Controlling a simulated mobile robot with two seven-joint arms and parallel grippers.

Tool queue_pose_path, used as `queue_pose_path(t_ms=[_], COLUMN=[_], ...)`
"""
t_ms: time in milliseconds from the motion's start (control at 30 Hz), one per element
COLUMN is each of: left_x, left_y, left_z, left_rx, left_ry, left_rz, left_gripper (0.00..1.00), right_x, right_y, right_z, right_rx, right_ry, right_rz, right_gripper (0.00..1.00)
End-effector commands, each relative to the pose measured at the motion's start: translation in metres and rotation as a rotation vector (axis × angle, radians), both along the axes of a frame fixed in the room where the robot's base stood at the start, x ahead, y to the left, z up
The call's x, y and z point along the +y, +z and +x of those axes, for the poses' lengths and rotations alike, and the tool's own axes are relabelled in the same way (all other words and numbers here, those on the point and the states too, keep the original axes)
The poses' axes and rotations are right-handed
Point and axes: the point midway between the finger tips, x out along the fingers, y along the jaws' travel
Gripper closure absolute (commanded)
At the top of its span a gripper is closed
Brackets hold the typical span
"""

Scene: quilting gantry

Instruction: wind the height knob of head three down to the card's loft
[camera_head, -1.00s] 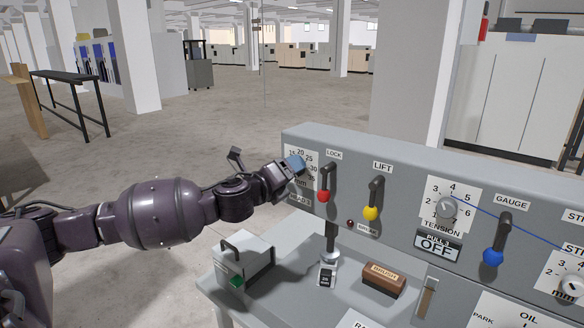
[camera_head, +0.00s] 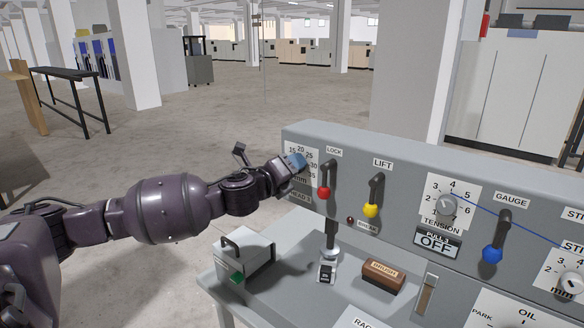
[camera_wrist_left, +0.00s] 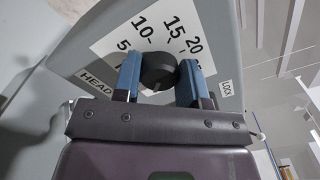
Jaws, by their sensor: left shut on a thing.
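The height knob (camera_wrist_left: 158,74) of head three is dark and round in the left wrist view. It sits on a white dial plate (camera_wrist_left: 140,38) with numbers and "mm", above a "HEAD 3" label (camera_head: 300,197). My left gripper (camera_head: 296,163) reaches the panel's left end. Its blue fingers are shut on the knob from both sides, as the left wrist view (camera_wrist_left: 160,68) shows. In the head view the fingers and wrist hide the knob and part of the dial. I cannot read the pointer. My right gripper is out of view.
Right of the dial stand a red-tipped LOCK lever (camera_head: 325,188) and a yellow-tipped LIFT lever (camera_head: 372,205). Farther right are a TENSION dial (camera_head: 446,205) and a blue-tipped GAUGE lever (camera_head: 494,248). A grey box (camera_head: 246,254) and a brush (camera_head: 383,276) lie on the shelf below.

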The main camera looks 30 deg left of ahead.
Motion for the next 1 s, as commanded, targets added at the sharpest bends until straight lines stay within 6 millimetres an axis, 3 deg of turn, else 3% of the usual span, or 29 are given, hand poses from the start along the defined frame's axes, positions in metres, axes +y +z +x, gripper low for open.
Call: queue_pose_path(t_ms=[367,1000], left_x=[0.0006,0.0009], left_y=[-0.0009,-0.0030], left_z=[0.0001,0.0001], left_rx=[0.012,0.060], left_ry=[0.002,0.001], left_rz=[-0.166,-0.762], left_gripper=[0.85,0.85], right_x=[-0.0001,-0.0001], right_y=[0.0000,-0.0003], right_z=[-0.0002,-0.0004], right_rx=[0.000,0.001], right_ry=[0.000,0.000], right_rz=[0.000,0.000], right_gripper=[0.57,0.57])
